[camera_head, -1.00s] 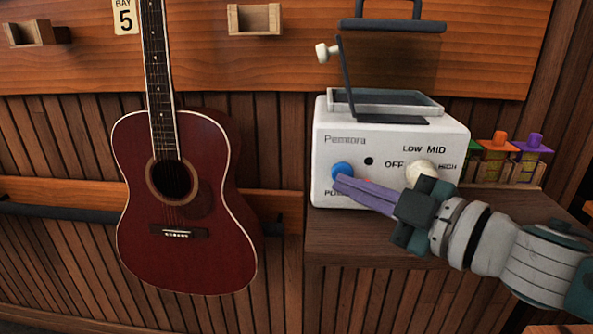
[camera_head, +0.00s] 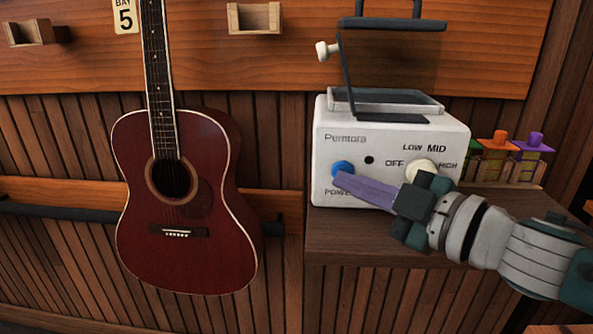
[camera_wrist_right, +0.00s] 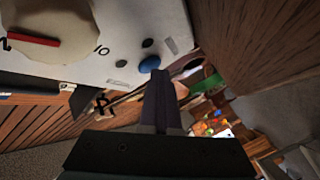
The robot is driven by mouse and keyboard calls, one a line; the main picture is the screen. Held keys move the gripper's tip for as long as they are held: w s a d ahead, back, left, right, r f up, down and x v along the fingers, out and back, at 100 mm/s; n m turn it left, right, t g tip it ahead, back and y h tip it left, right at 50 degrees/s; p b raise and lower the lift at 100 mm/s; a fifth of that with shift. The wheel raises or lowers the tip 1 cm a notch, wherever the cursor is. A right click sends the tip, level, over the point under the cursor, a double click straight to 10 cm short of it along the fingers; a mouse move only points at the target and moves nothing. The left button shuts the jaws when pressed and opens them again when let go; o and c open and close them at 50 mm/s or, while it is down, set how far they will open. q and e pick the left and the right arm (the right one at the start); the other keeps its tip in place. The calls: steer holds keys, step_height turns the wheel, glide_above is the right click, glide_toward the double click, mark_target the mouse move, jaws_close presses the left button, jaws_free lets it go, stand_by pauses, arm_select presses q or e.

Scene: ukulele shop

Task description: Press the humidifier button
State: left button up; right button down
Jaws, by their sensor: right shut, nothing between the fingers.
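The humidifier is a white box (camera_head: 335,130) on a brown wooden shelf, marked "Pemtora". Its round blue button (camera_head: 343,168) is at the left of the front face, above the word "POWER". A cream knob (camera_head: 418,171) with OFF, LOW, MID and HIGH marks is at the right. My right gripper (camera_head: 343,181) is shut and empty, its purple fingertips just below the blue button. In the right wrist view the shut fingers (camera_wrist_right: 160,74) end beside the blue button (camera_wrist_right: 149,64). I cannot tell whether they touch it. My left gripper is not in view.
A red-brown guitar (camera_head: 190,225) hangs on the slatted wall at the left. Several small bottles with coloured caps (camera_head: 497,145) stand right of the humidifier. The wooden shelf (camera_head: 345,240) has bare room in front of the box.

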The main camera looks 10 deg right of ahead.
steer(key=shift+s, duration=0.1)
steer(key=shift+s+a+p, duration=0.2)
steer(key=shift+s+p, duration=0.3)
steer(key=shift+s, duration=0.25)
steer(key=shift+s+a+r+p, duration=0.1)
steer(key=shift+s+a+p, duration=0.05)
steer(key=shift+s+p, duration=0.2)
steer(key=s, duration=0.2)
steer(key=s+a+p, duration=0.1)
steer(key=s, duration=0.1)
